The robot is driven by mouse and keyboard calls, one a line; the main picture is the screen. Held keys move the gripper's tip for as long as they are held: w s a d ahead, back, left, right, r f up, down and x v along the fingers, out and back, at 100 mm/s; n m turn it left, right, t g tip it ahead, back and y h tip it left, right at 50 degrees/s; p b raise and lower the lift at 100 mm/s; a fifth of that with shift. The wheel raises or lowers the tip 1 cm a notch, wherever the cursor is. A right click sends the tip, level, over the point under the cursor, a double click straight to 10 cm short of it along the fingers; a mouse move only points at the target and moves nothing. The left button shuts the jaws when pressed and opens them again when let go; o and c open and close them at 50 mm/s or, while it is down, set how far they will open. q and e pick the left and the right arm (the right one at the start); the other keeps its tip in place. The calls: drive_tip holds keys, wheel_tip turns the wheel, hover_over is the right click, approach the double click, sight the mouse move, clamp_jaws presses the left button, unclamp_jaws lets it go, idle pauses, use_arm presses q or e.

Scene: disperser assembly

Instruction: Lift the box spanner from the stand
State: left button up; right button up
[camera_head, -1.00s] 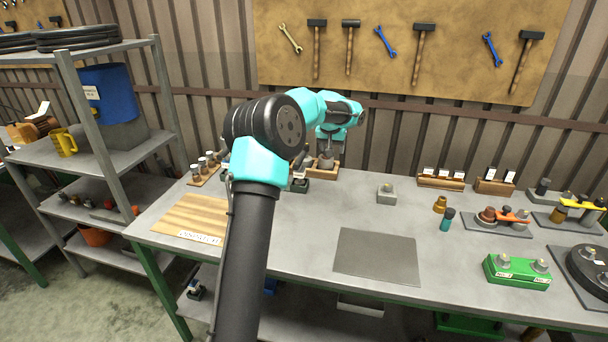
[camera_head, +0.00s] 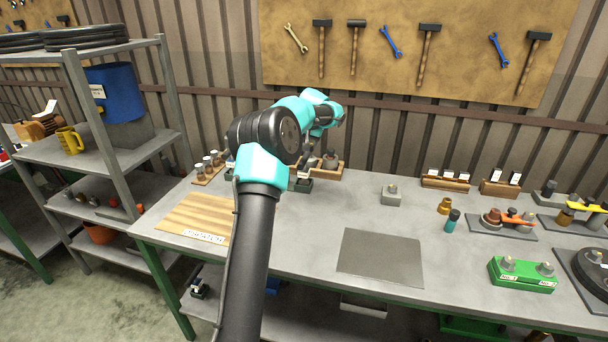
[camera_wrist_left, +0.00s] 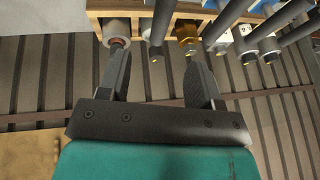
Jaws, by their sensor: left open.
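My left gripper (camera_head: 311,146) is over the back of the bench, at the wooden stand (camera_head: 338,173). In the left wrist view the gripper (camera_wrist_left: 157,72) is open, with its two fingers apart and nothing clamped between them. A wooden stand (camera_wrist_left: 170,12) crosses the top of that view, with several tools in or beside it. A dark shaft (camera_wrist_left: 160,25) and a brass-coloured piece (camera_wrist_left: 187,33) show beyond the space between the fingers. A pale cylinder (camera_wrist_left: 117,29) is by the left finger. I cannot tell which is the box spanner. My right gripper is not in view.
Small dark-topped parts (camera_head: 208,163) stand left of the stand. A wooden board (camera_head: 190,215) and a grey mat (camera_head: 380,257) lie in front. A grey block (camera_head: 391,195) stands to the right. The bench around the mat is mostly clear.

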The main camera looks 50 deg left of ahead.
sight(304, 158)
use_arm(q)
drive_tip(key=x, duration=0.7)
drive_tip(key=shift+w+a+f, duration=0.1)
drive_tip(key=shift+x, duration=2.6)
drive_tip(key=shift+a, duration=0.1)
clamp_jaws()
